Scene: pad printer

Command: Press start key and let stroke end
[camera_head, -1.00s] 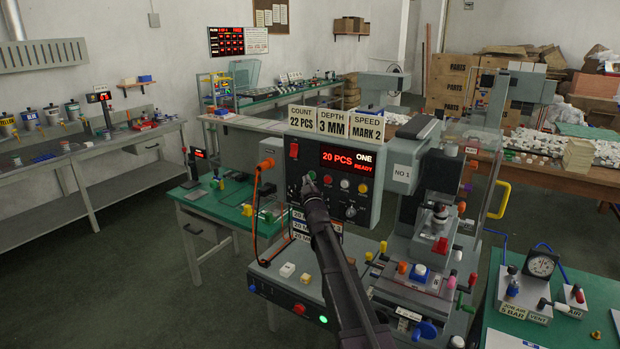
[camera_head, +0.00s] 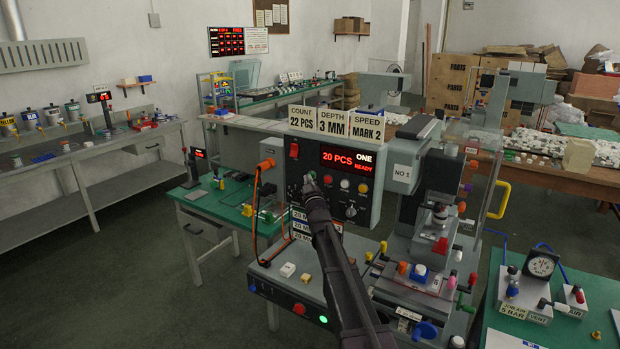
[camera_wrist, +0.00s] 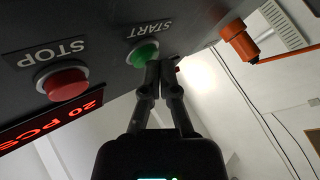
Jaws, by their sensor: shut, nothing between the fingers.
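The pad printer's grey control box (camera_head: 384,205) carries a red display (camera_head: 347,160) reading "20 PCS ONE READY". In the wrist view the green START key (camera_wrist: 143,54) sits on the dark panel beside the red STOP key (camera_wrist: 63,83). My gripper (camera_wrist: 163,66) is shut and empty, its fingertips just beside the START key's right edge; I cannot tell whether they touch it. In the head view my gripper (camera_head: 309,182) covers the START key's place on the panel. The printing head column (camera_head: 440,185) stands right of the box.
An orange plug (camera_head: 266,164) with a cable is left of the panel. A green bench (camera_head: 545,328) with a dial gauge (camera_head: 540,265) is at the lower right.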

